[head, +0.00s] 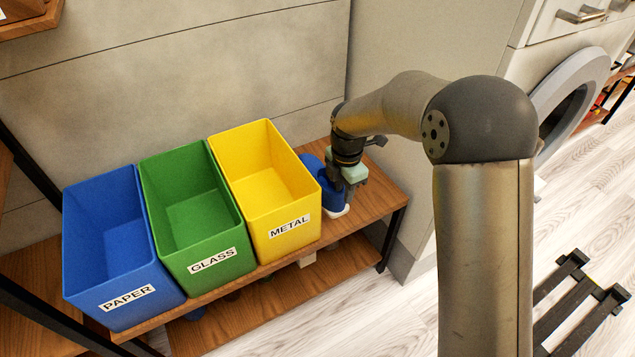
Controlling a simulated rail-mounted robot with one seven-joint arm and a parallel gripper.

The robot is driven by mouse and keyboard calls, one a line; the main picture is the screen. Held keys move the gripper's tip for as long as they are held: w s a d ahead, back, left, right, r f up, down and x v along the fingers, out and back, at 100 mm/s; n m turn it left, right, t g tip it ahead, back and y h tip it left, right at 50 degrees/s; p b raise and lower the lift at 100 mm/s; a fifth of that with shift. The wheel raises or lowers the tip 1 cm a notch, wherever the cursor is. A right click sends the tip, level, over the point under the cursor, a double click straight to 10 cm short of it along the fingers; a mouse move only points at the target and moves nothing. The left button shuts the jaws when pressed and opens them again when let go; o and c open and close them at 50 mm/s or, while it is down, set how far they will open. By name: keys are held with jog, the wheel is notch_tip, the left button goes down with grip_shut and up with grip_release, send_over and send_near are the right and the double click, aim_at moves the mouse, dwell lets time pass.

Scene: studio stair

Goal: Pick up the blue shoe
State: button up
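The blue shoe (334,199) stands on the upper shelf of the wooden rack, to the right of the yellow bin. It has a white sole at its front end. My gripper (344,186) points down right at the shoe and covers part of it. The fingers overlap the shoe in this view. I cannot tell whether they touch it or whether they are open or shut.
Blue PAPER (107,240), green GLASS (196,212) and yellow METAL (266,180) bins fill the shelf to the left. The shelf's right end (378,197) is bare. A wall stands behind. A washing machine (577,92) is at the right.

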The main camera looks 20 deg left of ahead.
aim_at(341, 211)
notch_tip(341, 211, down, 6)
jog(key=b, duration=0.2)
jog(key=shift+s+a+r+b, duration=0.1)
jog(key=shift+r+b, duration=0.15)
jog(key=shift+b, duration=0.05)
jog(key=shift+r, duration=0.1)
grip_shut()
